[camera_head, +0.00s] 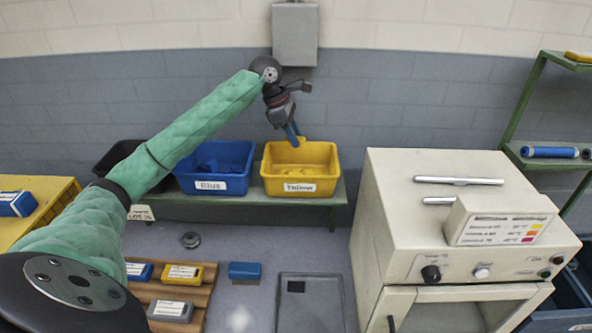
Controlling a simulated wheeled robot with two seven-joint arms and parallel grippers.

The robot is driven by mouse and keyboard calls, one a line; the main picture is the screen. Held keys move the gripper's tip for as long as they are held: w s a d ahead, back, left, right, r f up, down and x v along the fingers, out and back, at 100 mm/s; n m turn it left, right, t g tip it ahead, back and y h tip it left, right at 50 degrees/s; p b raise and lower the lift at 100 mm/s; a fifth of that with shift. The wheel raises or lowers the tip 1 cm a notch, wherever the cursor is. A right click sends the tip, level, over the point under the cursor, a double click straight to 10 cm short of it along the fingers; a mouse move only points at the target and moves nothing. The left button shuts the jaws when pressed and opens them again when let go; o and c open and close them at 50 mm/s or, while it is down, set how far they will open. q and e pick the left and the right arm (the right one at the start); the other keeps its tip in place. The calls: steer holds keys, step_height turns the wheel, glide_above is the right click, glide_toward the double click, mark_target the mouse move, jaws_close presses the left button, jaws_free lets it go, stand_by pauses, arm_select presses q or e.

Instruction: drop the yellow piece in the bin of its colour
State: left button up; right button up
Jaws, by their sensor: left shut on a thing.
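My left gripper (294,133) is over the yellow bin (302,187), pointing down at its opening. It is shut on a small piece, which looks yellow at the fingertips and is hard to tell from the bin's yellow inside. Bluish finger parts hide some of it. The bin stands on a low green bench and carries a label reading "Yellow". The blue bin (177,181), labelled "Blue", stands to its left with blue pieces in it. A black bin (108,160) is further left, partly behind my left arm. My right gripper is not in view.
A cream machine (395,215) with top handles fills the right front. A green shelf (545,160) at right holds a blue roll and a yellow thing. A wooden pallet (201,297) with labelled blocks lies at lower left. A grey box (295,35) hangs on the back wall.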

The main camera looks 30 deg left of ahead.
arm_select(q)
step_height(320, 180, down, 3)
steer(key=shift+w, duration=0.15)
steer(key=shift+f, duration=0.55)
steer(key=o, duration=1)
steer(key=shift+o, duration=0.2)
steer(key=shift+a+r+b, duration=0.15)
steer(key=shift+r+b, duration=0.15)
steer(key=shift+b, duration=0.05)
steer(key=b+v, duration=0.2)
steer(key=v, duration=0.3)
steer(key=shift+s+a+r+b, duration=0.1)
steer(key=shift+s+r+b, duration=0.15)
steer(key=shift+r+b, duration=0.1)
steer(key=shift+s+a+r, duration=0.15)
steer(key=shift+a+r, duration=0.05)
steer(key=shift+r, duration=0.45)
